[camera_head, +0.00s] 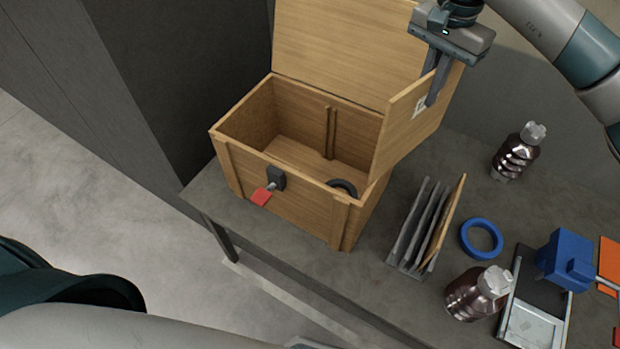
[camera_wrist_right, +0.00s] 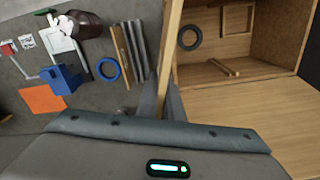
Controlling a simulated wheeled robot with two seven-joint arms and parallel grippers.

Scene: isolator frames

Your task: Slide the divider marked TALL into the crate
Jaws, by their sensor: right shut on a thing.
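My right gripper (camera_head: 432,96) is shut on a wooden panel (camera_head: 408,135) with a pale label, partly covered by the fingers and too small to read. The panel is held upright at the right side of the open wooden crate (camera_head: 290,212), hiding part of its right wall. In the right wrist view, the panel (camera_wrist_right: 171,45) shows nearly edge-on between the fingers (camera_wrist_right: 163,98). The crate's lid (camera_head: 345,45) stands raised at the back. Upright strips (camera_head: 330,132) line its inner back wall. A dark ring (camera_head: 342,187) lies inside. My left gripper is not visible.
A rack (camera_head: 408,262) holding several thin upright panels stands right of the crate. A blue ring (camera_head: 481,239), two brown bottles (camera_head: 516,154) (camera_head: 470,296) and a blue block (camera_head: 566,260) are further right.

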